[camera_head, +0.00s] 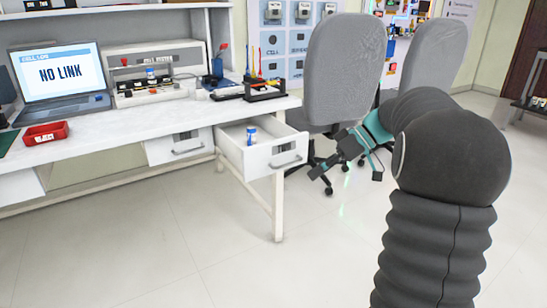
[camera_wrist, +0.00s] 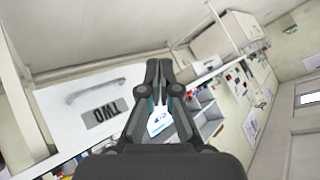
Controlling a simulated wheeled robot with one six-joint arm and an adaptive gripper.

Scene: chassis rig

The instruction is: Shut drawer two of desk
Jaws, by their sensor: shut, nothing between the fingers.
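The pulled-out white drawer (camera_head: 262,160) hangs from the right end of the desk (camera_head: 90,138). Its front has a dark label and a grey handle (camera_head: 286,161). In the wrist view a white drawer front (camera_wrist: 62,118) shows upside down, with the label "TWO" (camera_wrist: 101,115) and a grey handle. A small blue-and-white can (camera_head: 251,135) stands inside the open drawer. My gripper (camera_head: 321,180) is to the right of the drawer front, apart from it in the head view. In the wrist view my gripper (camera_wrist: 158,66) has its fingers together, with nothing between them.
Another drawer (camera_head: 178,147), left of the open one, looks shut or nearly so. Grey chairs (camera_head: 345,65) stand behind my arm. A laptop (camera_head: 62,80), a red tray (camera_head: 46,133) and a tool holder (camera_head: 264,89) are on the desk. The floor in front is clear.

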